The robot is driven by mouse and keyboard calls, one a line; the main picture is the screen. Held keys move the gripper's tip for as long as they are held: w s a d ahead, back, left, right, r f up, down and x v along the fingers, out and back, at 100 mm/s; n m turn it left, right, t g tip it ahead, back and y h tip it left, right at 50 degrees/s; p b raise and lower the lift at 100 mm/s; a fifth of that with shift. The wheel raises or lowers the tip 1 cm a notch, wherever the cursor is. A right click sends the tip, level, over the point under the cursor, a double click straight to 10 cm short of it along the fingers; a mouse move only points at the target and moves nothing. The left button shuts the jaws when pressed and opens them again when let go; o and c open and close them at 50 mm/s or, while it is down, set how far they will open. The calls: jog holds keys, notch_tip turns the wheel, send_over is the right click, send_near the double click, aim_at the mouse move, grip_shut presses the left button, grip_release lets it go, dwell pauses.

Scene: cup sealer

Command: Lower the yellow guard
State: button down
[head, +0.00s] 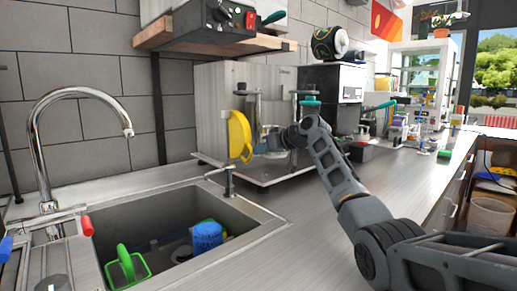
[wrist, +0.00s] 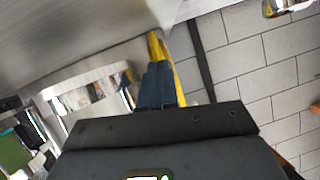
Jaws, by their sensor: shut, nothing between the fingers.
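The yellow guard (head: 239,137) is a curved plate at the left front of the grey cup-sealing machine (head: 228,90), on the counter behind the sink. It stands upright, edge roughly toward the head camera. In the wrist view the guard (wrist: 172,72) is a narrow yellow strip just beyond and to the right of my fingers. My gripper (head: 260,147) is right of the guard's lower half in the head view. In the wrist view my gripper's blue fingers (wrist: 157,68) are together, with nothing between them. They overlap the guard in view; I cannot tell whether they touch it.
A metal sink (head: 165,245) with a chrome faucet (head: 45,140) lies at the left front. A shelf with a dark control box (head: 215,28) hangs above. A black machine (head: 335,85) stands to the right. The counter (head: 290,215) in front is mostly clear.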

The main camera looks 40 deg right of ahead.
jog(key=shift+w+f, duration=0.15)
jog(key=shift+f, duration=0.05)
dwell(0.4)
jog(key=p+v, duration=0.4)
jog(key=v, duration=0.4)
jog(key=shift+d, duration=0.1)
